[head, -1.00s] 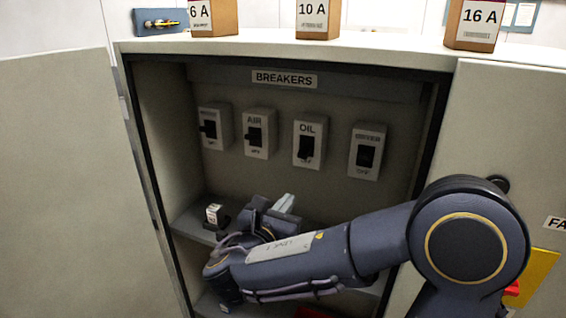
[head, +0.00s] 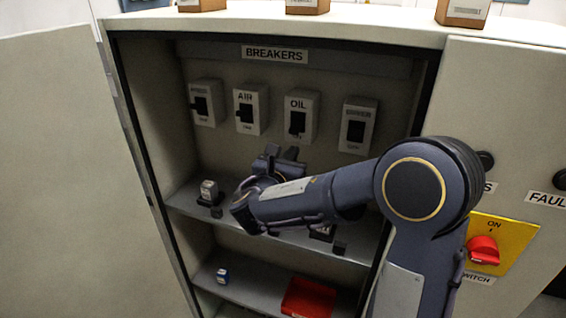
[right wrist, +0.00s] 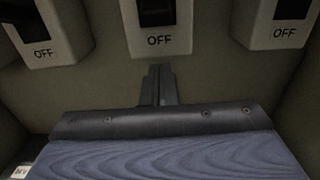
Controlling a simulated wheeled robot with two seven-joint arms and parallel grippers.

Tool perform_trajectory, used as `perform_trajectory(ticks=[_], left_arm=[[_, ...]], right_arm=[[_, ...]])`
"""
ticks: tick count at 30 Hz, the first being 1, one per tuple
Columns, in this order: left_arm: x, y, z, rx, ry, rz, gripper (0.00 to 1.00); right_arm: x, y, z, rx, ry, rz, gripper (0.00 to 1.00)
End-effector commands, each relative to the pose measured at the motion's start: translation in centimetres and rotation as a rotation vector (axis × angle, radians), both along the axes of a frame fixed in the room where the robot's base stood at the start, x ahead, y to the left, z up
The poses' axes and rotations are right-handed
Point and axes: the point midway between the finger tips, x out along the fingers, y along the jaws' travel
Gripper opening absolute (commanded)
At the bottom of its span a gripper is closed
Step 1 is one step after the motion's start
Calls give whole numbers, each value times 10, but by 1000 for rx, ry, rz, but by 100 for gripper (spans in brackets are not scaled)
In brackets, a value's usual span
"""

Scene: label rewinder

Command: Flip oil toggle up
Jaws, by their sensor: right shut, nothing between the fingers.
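The OIL breaker (head: 303,104) is a light grey box on the cabinet's back wall, third from the left. Its black toggle (head: 297,122) sits low, towards the printed text at the bottom. My right gripper (head: 283,153) is inside the cabinet, below the OIL breaker and apart from it. In the right wrist view its fingers (right wrist: 158,76) are shut, empty and point up just under the middle breaker (right wrist: 158,41), which reads OFF. That breaker's upper part is cut off by the frame. My left gripper is not in view.
The AIR breaker (head: 249,93) and another breaker (head: 357,112) flank the OIL one. Shelves below hold a small block (head: 209,190) and a red bin (head: 307,298). The cabinet's right front carries a red rotary switch (head: 484,250).

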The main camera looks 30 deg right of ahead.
Motion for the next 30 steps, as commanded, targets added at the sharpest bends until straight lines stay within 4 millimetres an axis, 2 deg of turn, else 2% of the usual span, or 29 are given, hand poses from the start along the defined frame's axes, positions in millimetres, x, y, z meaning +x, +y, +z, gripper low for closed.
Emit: perform_trajectory(ticks=[1, 3, 9, 22, 30], left_arm=[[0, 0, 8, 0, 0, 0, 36], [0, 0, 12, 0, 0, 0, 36], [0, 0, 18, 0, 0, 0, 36], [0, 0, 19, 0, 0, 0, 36], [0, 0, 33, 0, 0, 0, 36]], right_arm=[[0, 0, 12, 2, -4, 1, 0], [-3, 4, 23, 2, -4, 1, 0], [-7, 9, 37, 1, -1, 1, 0], [-8, 10, 38, 2, 1, 0, 0], [-9, 11, 43, 39, 32, 0, 0]])
